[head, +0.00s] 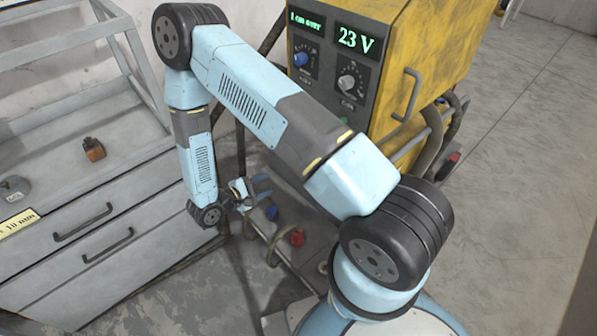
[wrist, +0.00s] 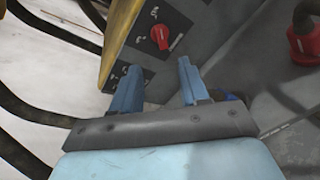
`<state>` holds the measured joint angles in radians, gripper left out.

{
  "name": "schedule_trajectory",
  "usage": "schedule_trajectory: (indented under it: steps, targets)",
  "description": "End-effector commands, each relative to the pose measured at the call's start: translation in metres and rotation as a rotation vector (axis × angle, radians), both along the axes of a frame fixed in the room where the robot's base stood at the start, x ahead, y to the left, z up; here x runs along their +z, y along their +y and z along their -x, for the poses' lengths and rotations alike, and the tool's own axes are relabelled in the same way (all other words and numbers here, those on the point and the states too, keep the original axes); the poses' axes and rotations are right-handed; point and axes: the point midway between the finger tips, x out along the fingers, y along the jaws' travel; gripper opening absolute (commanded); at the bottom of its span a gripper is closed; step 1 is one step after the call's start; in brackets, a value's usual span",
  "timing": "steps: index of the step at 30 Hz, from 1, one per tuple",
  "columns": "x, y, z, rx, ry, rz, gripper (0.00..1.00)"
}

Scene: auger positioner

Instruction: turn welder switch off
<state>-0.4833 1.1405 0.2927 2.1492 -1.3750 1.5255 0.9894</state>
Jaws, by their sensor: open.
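The welder (head: 425,55) is a yellow box with a grey front panel, at the top right of the head view. In the wrist view, a red rotary switch (wrist: 160,37) with a pale pointer line sits on a dark labelled plate. I cannot read its labels surely. My arm hides the switch in the head view. My gripper (wrist: 158,82) is open and empty, its two blue fingers pointing toward the panel below the switch in the picture. The fingers appear apart from the switch. In the head view my gripper (head: 252,187) is low in front of the welder.
A red plug (head: 297,237) and a blue plug (head: 272,212) are near my gripper. The red plug with its cable also shows in the wrist view (wrist: 303,45). Welder knobs (head: 346,83) and a handle (head: 408,95) are above. A grey drawer cabinet (head: 110,205) stands left.

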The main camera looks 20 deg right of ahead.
Motion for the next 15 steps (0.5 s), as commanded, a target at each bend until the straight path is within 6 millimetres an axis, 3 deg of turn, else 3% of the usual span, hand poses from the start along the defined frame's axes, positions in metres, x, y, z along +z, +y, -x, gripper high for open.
schedule_trajectory:
  steps: [15]
  targets:
    - [-0.022,-0.073,-0.03,-0.006,0.001,0.001,0.44]
